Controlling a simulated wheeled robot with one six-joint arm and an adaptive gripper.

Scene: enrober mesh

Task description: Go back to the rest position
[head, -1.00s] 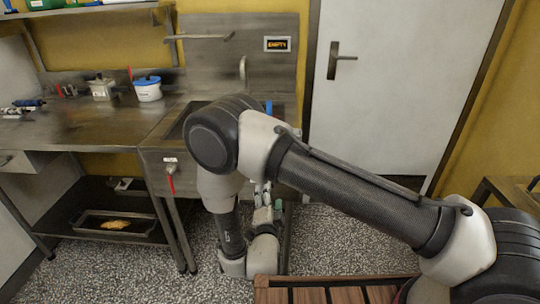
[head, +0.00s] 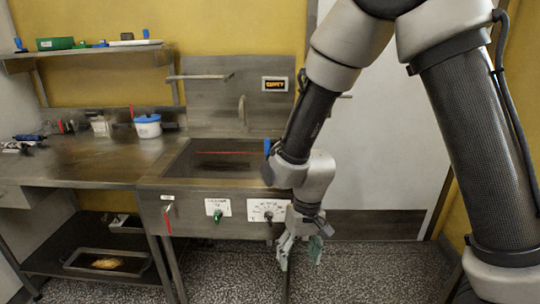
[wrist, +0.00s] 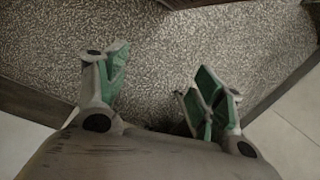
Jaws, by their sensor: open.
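My gripper (head: 300,255) hangs pointing down in front of the right front corner of the steel sink unit (head: 190,212). Its green-padded fingers are spread apart with nothing between them. In the wrist view my gripper (wrist: 160,95) is also open and empty, above the speckled floor (wrist: 170,50). My arm comes down from the top right of the head view, bent at the elbow, and covers part of the door and the sink's right edge.
A sink basin (head: 215,160) is set in the unit, with a display (head: 275,84) on the panel behind. A worktop (head: 80,160) at left carries a white pot with a blue lid (head: 148,126). A tray (head: 75,262) lies on the lower shelf. Open floor (head: 385,270) lies at right.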

